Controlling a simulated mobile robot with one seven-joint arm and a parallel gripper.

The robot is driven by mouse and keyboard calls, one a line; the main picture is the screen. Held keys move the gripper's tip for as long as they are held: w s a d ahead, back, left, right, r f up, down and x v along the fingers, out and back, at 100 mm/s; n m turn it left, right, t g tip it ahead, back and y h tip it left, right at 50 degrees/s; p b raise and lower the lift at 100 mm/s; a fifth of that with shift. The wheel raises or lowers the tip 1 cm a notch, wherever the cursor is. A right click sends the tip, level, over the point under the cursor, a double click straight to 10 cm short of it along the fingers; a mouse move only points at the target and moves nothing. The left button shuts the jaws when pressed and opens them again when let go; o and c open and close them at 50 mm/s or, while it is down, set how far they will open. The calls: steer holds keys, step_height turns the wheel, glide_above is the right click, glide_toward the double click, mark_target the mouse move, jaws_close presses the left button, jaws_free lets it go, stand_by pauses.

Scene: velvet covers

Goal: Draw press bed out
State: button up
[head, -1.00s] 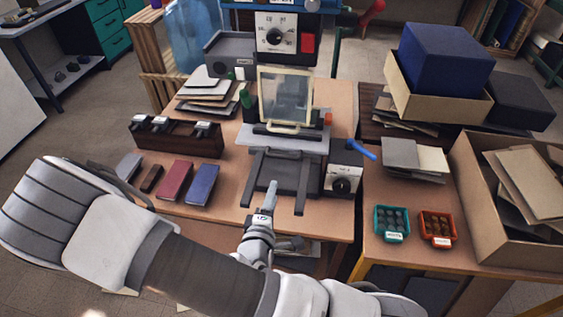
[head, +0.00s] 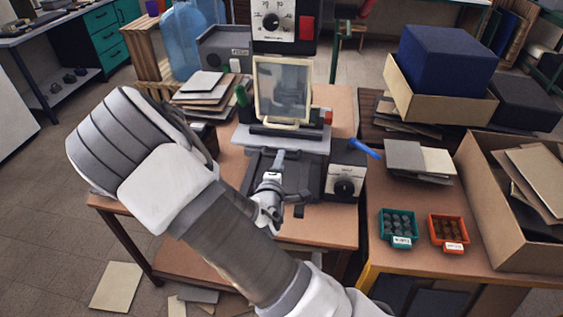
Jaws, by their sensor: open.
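The press stands on the wooden table in the head view, with a dial and a red button on its upper head (head: 272,22). A clear guard in a cream frame (head: 283,90) stands upright at its front. The grey press bed (head: 300,140) lies below the guard, with a dark bar across it. My gripper (head: 279,160) is over the dark rails in front of the bed, its tip close to the bed's front edge. It is open and seems empty. I cannot tell whether it touches the bed. My arm hides the left part of the rails.
A control box (head: 345,175) with a knob and blue lever stands right of the rails. Teal (head: 398,228) and orange (head: 448,232) trays sit on the right table, beside an open cardboard box (head: 500,200). Grey boards (head: 205,90) are stacked at left. Boards lie on the floor.

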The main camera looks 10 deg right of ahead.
steer(key=shift+x, duration=1.25)
jaws_close()
stand_by(0.5)
